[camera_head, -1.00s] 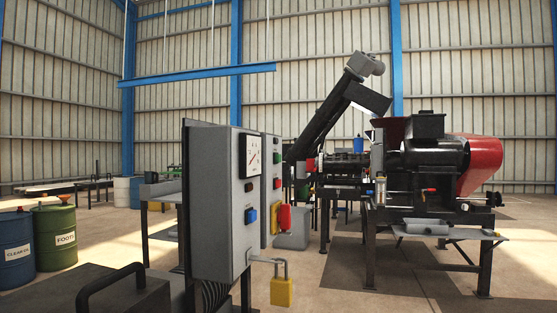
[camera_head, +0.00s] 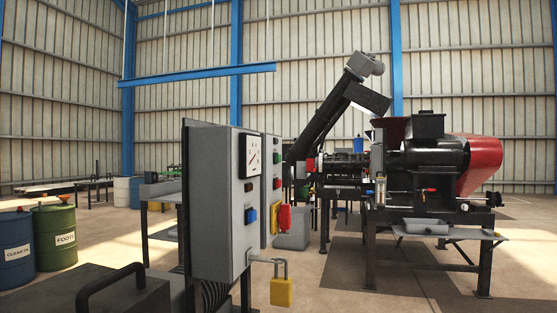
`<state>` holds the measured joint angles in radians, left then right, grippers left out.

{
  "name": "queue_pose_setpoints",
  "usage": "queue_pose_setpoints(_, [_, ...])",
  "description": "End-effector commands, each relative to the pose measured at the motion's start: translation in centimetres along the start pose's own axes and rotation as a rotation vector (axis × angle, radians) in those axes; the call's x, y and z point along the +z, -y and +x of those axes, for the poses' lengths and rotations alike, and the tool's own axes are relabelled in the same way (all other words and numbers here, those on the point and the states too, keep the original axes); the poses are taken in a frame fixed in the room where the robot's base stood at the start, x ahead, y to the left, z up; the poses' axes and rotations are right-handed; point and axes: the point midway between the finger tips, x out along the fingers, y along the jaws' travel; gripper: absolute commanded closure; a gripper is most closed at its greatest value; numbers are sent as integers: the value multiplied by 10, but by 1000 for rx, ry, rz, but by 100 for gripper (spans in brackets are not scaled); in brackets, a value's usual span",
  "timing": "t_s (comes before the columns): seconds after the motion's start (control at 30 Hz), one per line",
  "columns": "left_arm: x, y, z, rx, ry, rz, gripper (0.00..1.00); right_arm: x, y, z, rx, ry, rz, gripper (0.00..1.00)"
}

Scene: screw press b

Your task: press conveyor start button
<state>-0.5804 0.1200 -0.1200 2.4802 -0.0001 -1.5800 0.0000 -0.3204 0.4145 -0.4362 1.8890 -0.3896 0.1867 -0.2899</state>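A grey control box (camera_head: 217,205) stands on a post at the centre left, its front face turned to the right. That face has a gauge (camera_head: 252,155), a small dark red part (camera_head: 249,187) and a blue button (camera_head: 251,215). A second panel (camera_head: 266,190) behind it has a green button (camera_head: 277,158), a dark red button (camera_head: 277,183) and a red switch (camera_head: 285,217) on a yellow plate. No label shows which one is the conveyor start button. Neither of my grippers is in view.
A yellow padlock (camera_head: 282,291) hangs from a hasp on the near box. The screw press (camera_head: 432,160) stands on a frame at right, with an inclined conveyor (camera_head: 335,110) behind. Green (camera_head: 55,237) and blue (camera_head: 14,247) drums stand at left. Floor between box and press is open.

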Motion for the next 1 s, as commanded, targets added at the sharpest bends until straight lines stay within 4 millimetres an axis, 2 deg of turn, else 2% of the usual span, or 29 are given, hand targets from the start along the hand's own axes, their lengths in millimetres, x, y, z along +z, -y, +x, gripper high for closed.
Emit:
queue_pose_setpoints(0.07, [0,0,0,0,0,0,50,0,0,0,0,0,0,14])
queue_pose_setpoints(0.83, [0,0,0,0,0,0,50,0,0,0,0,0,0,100])
queue_pose_setpoints(1.0, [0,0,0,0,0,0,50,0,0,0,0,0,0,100])
